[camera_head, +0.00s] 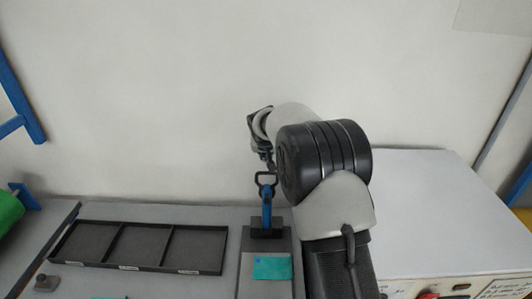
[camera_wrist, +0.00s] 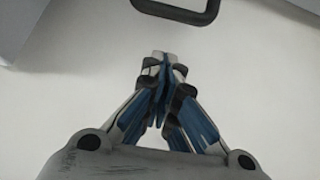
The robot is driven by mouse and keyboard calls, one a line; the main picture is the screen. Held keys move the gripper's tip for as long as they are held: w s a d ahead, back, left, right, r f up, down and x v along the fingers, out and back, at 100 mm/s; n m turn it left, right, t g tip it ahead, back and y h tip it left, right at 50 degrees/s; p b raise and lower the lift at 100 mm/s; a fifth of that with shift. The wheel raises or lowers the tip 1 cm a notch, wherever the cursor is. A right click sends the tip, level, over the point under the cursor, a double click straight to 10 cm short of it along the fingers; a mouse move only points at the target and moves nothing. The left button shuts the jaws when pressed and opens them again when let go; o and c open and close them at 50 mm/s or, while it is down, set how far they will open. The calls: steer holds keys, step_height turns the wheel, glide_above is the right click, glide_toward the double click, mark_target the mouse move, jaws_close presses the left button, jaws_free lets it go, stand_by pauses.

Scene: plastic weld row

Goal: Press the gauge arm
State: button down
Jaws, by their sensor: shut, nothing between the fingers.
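The gauge arm (camera_head: 267,207) is a blue upright lever with a black loop handle on top. It stands on a black block at the back of a grey fixture. My gripper (camera_head: 269,167) is just above the loop handle in the head view, partly hidden behind my arm. In the wrist view my gripper (camera_wrist: 164,59) has its blue-lined fingers closed together and empty. The black loop of the gauge arm (camera_wrist: 180,14) shows at the top edge there, with a visible gap from the fingertips; the rest of the lever is out of that view.
A teal plate (camera_head: 272,267) lies on the grey fixture (camera_head: 253,288) in front of the lever. A black three-compartment tray (camera_head: 196,270) lies to the left. A white-topped cabinet (camera_head: 425,205) with a red button stands to the right. The wall is behind.

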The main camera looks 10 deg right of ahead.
steer(key=shift+s+a+f+b, duration=0.1)
steer(key=shift+s+f+b, duration=0.35)
steer(key=shift+f, duration=0.25)
steer(key=shift+s+a+f+b, duration=0.1)
steer(key=shift+s+f+b, duration=0.35)
steer(key=shift+f, duration=0.25)
steer(key=shift+d, duration=0.1)
